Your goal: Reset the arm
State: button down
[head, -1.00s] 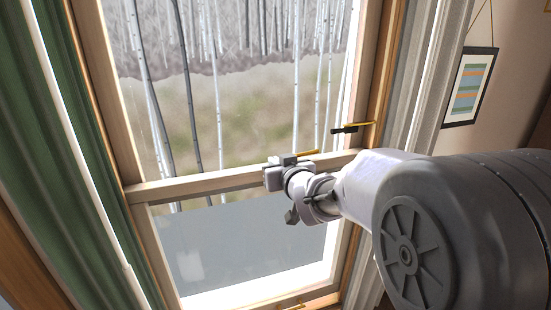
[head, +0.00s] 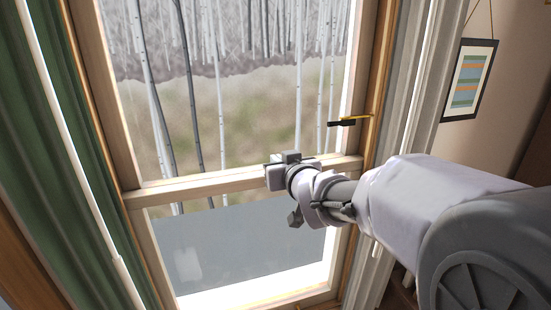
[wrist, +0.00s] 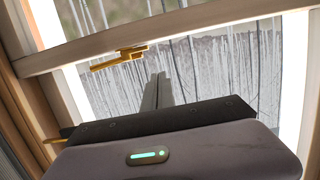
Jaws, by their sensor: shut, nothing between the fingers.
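My gripper (head: 284,168) is at the end of my arm, in front of the middle rail of the window, in the head view. Its fingers are hard to make out there. In the wrist view my gripper (wrist: 157,90) shows as two thin grey fingers close together, with nothing held between them. They point toward the window pane. My arm reaches in from the lower right of the head view, stretched toward the window.
The wooden window (head: 215,185) fills the middle. A black-and-gold handle (head: 348,121) sits at its right side. A brass latch (wrist: 118,59) is on a rail in the wrist view. A green curtain (head: 60,170) hangs left; a framed picture (head: 469,80) hangs right.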

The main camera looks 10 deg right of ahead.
jog(key=a+v, duration=0.1)
jog(key=v, duration=0.4)
jog(key=s+d+f+m+g+h+b, duration=0.2)
jog(key=s+d+f+b, duration=0.15)
jog(key=s+f, duration=0.4)
jog(key=s+d+f+m+g+h+b, duration=0.1)
jog(key=s+d+f+m+g+b, duration=0.2)
jog(key=s+f+b, duration=0.4)
jog(key=s+a+f+g+y+b, duration=0.1)
jog(key=s+f, duration=0.3)
jog(key=s, duration=0.4)
jog(key=s+a+f+m+g+y+b, duration=0.1)
jog(key=s+a+f+g, duration=0.2)
jog(key=s+f, duration=0.2)
jog(key=s, duration=0.3)
jog(key=shift+s+a+m, duration=0.2)
jog(key=shift+s+m, duration=0.1)
jog(key=shift+f, duration=0.1)
